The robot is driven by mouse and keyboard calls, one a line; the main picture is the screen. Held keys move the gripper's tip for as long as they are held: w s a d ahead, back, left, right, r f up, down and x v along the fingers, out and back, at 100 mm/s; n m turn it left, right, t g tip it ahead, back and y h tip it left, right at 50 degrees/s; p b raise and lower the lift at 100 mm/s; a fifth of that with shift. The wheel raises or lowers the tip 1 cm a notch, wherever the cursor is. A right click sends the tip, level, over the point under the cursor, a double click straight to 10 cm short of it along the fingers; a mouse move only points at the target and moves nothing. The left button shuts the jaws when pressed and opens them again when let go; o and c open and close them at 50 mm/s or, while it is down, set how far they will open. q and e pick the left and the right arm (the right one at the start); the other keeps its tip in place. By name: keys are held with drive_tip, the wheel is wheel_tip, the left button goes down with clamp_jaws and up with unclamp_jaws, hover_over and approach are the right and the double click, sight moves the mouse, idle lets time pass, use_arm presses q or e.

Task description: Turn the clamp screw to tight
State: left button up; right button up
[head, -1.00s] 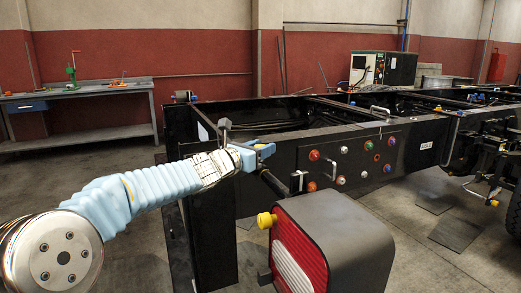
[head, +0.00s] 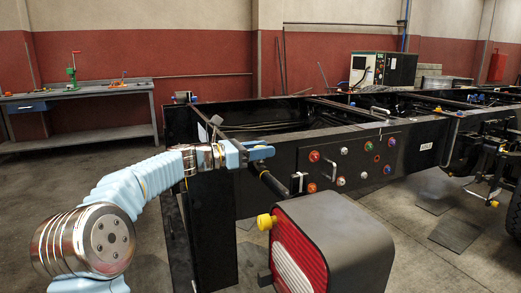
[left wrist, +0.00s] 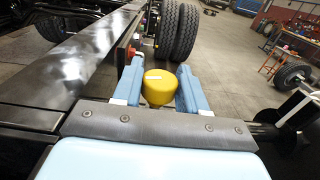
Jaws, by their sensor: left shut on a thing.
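A yellow round knob (left wrist: 159,88) with a small white mark sits between the two blue fingers in the left wrist view. My left gripper (left wrist: 160,85) is shut on it, one finger on each side. In the head view my left gripper (head: 262,153) is at the near corner of the black chassis frame, and its fingers hide the knob. A black rod (head: 273,185) runs from just below the fingers down right to a dark bracket (head: 297,183). I cannot tell from the frames how tight the screw is. My right gripper is not in view.
The black chassis (head: 345,165) carries several coloured buttons and a handle. A tail lamp box (head: 340,235) with a second yellow knob (head: 266,221) stands close below the gripper. A workbench (head: 85,97) is at the back left. The floor on the left is clear.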

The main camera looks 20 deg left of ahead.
use_arm(q)
drive_tip(key=shift+h, duration=0.3)
drive_tip(key=o, duration=1)
drive_tip(key=shift+c, duration=0.2)
drive_tip(key=b+v, duration=0.1)
drive_tip(key=v, duration=0.6)
drive_tip(key=shift+s+a+r, duration=0.15)
drive_tip(key=shift+s+a, duration=0.05)
drive_tip(key=shift+a, duration=0.05)
